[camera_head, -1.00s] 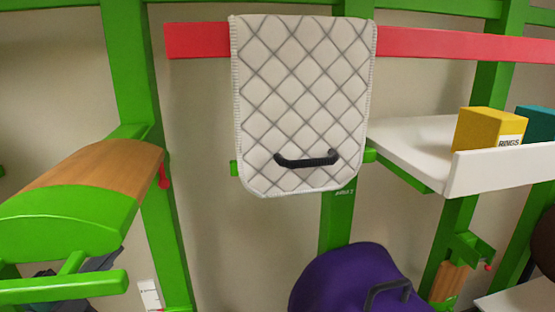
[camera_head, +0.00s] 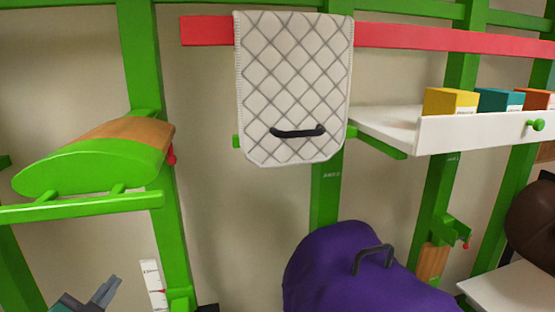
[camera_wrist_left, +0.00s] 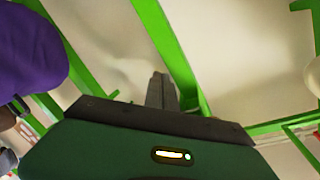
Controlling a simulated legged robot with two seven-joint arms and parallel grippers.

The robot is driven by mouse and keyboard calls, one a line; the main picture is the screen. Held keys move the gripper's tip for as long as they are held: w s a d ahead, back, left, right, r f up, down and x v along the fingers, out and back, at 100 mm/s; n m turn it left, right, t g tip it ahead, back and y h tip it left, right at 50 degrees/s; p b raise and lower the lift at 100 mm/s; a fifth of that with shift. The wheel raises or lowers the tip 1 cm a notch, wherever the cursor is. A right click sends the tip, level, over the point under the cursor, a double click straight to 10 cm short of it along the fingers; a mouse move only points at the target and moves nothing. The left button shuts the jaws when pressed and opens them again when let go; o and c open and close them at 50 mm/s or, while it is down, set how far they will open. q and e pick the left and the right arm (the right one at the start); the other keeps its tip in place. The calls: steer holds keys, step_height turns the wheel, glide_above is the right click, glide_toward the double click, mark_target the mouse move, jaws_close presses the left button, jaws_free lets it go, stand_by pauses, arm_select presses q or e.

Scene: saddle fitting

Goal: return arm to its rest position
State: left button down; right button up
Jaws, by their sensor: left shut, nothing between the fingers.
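My left gripper (camera_head: 108,290) shows at the bottom left of the head view, below the green-ended wooden saddle rack (camera_head: 95,160). Its grey fingers are together and empty, and its arm is mostly cut off by the frame edge. In the left wrist view the closed fingers (camera_wrist_left: 158,92) point up at a green post and pale wall, touching nothing that I can see. My right gripper does not show.
A quilted white pad (camera_head: 295,85) with a black handle hangs on the red rail (camera_head: 430,37). A purple saddle (camera_head: 340,270) is below it. A white shelf (camera_head: 480,132) with boxes is at right. A white scale (camera_head: 152,285) stands beside the left post.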

arm_select(q)
steer(key=s+d+f+n+g+b, duration=0.2)
steer(key=s+d+f+g+b, duration=0.1)
steer(key=f, duration=0.8)
steer(key=s+d+f+n+g+b, duration=0.2)
steer(key=s+d+f+g, duration=0.1)
steer(key=f, duration=0.9)
steer(key=s+d+f+n+g+b, duration=0.3)
steer(key=s+d+f+g, duration=0.1)
steer(key=f, duration=0.8)
steer(key=shift+s+d+g+h+b, duration=0.15)
steer(key=shift+g+h+b, duration=0.25)
steer(key=shift+g, duration=0.4)
steer(key=s+d+f+g, duration=0.2)
steer(key=s+d, duration=0.1)
steer(key=s, duration=0.2)
steer(key=shift+d+f+n+h, duration=0.3)
steer(key=shift+d+f, duration=0.05)
steer(key=shift+f, duration=0.05)
